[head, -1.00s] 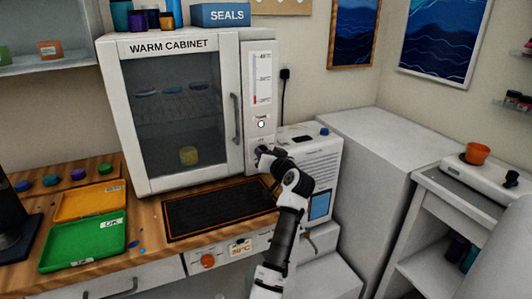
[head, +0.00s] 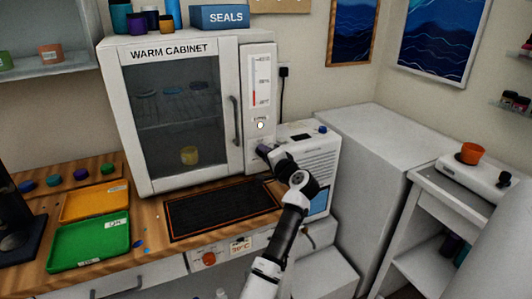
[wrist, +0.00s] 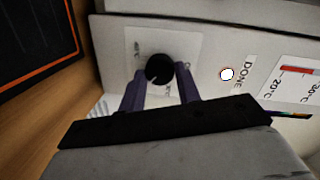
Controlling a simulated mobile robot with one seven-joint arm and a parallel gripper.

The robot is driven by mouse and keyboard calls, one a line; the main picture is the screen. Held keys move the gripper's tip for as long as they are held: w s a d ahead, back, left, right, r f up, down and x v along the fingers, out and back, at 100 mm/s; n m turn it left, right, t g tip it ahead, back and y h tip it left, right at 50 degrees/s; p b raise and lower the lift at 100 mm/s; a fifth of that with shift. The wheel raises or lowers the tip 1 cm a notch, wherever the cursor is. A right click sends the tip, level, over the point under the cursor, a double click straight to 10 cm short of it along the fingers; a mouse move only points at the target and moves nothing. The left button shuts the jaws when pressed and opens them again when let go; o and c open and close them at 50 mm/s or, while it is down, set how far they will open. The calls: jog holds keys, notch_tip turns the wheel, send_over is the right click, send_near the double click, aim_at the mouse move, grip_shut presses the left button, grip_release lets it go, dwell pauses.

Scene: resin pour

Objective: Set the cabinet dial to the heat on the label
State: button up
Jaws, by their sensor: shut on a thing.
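The white warm cabinet (head: 110,120) stands at the back of the bench with its glass door shut. The dark round dial (wrist: 158,69) sits on a pale plate low on the cabinet's right-hand panel. My gripper (wrist: 160,84) is shut on the dial, with one purple finger on each side of it. In the head view my gripper (head: 266,152) covers the dial. A label (head: 241,245) on the bench front bears a temperature, too blurred to read surely. The scale strip (head: 262,72) shows a red bar in its lower part. A round lamp (head: 260,125) marked DONE looks bright.
A dark mat (head: 220,208) with an orange border lies before the cabinet. Green (head: 90,241) and orange (head: 95,202) trays lie at left. A white machine (head: 318,150) stands close to the right of my gripper.

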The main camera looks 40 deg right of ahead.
jog(key=shift+m+p, duration=0.3)
jog(key=shift+m, duration=0.7)
jog(key=shift+f, duration=0.1)
jog(key=o, duration=1)
jog(key=shift+c, duration=0.2)
jog(key=shift+s, duration=0.1)
jog(key=s+a+r+b, duration=0.1)
jog(key=s+a+b, duration=0.1)
jog(key=s, duration=1.1)
jog(key=shift+s+b, duration=0.25)
jog(key=shift+b, duration=0.55)
